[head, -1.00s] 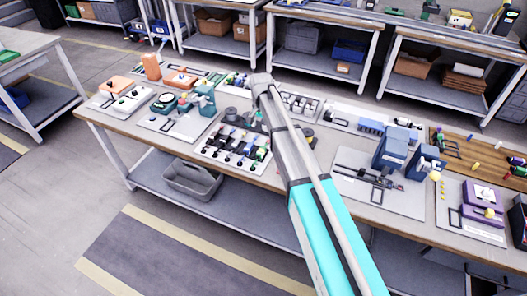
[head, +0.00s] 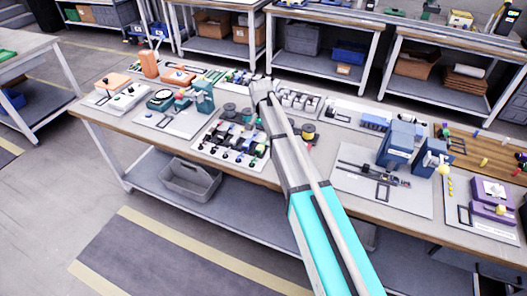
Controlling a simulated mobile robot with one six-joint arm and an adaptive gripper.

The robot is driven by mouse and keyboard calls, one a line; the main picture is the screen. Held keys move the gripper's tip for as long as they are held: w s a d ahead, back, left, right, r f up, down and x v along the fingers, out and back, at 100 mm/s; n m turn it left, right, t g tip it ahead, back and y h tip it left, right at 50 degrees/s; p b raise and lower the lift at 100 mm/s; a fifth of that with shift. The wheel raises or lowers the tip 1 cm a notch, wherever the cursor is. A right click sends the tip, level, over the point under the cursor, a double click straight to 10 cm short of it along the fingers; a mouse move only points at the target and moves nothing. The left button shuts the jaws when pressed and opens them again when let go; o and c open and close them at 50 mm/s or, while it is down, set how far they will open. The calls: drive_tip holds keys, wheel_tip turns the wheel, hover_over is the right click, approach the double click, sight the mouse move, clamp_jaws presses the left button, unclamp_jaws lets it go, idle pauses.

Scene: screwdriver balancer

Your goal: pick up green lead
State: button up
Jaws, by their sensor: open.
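The white lead board (head: 203,148) lies on the middle workbench, left of my arm, with several small coloured leads and dark-tipped pieces in rows. The pieces are too small to pick out a green lead for certain, and my arm covers the board's right edge. My arm reaches up from the bottom right, and its upper end is over the bench just behind the board. My gripper is hidden behind the arm's end, so its fingers and any contact do not show.
A dark spool (head: 228,109) and a yellow spool (head: 308,131) stand near the board. Blue machines (head: 398,145) stand on the right, a green device (head: 204,96) on the left. A grey bin (head: 190,181) sits on the lower shelf. The floor in front is clear.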

sight(261, 146)
drive_tip(key=shift+f+b, duration=0.85)
drive_tip(key=shift+f, duration=0.3)
drive_tip(key=shift+f+b, duration=2.6)
drive_tip(key=shift+b, duration=0.05)
drive_tip(key=shift+c, duration=0.2)
clamp_jaws()
